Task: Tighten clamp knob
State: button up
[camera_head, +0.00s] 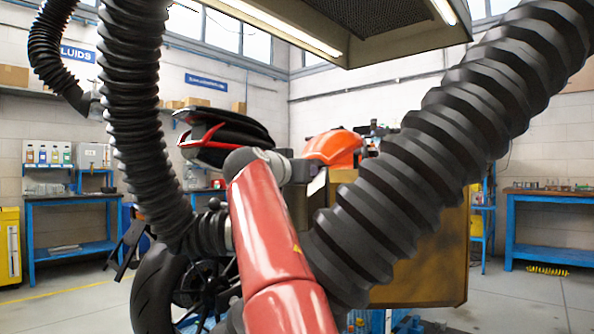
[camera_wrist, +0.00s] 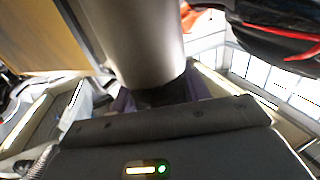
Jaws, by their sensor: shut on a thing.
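My gripper (camera_wrist: 160,97) shows in the wrist view as a dark grey body with a small lit strip and a green light. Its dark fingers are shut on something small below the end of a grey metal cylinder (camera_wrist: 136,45). I take the held thing to be the clamp knob, but the gripper body hides most of it and I cannot see its turn. In the head view my red arm reaches forward to the motorcycle (camera_head: 160,285); the gripper's fingers and the knob cannot be made out there.
Large black ribbed hoses hang at the left (camera_head: 135,95) and the right (camera_head: 430,175), close beside my arm. The motorcycle's black and red tail (camera_head: 225,135) and an orange part (camera_head: 335,148) are behind. Blue workbenches stand left (camera_head: 75,200) and right (camera_head: 550,195). Floor at the right is partly clear.

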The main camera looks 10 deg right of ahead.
jog(key=o, duration=1)
jog(key=shift+f, duration=0.1)
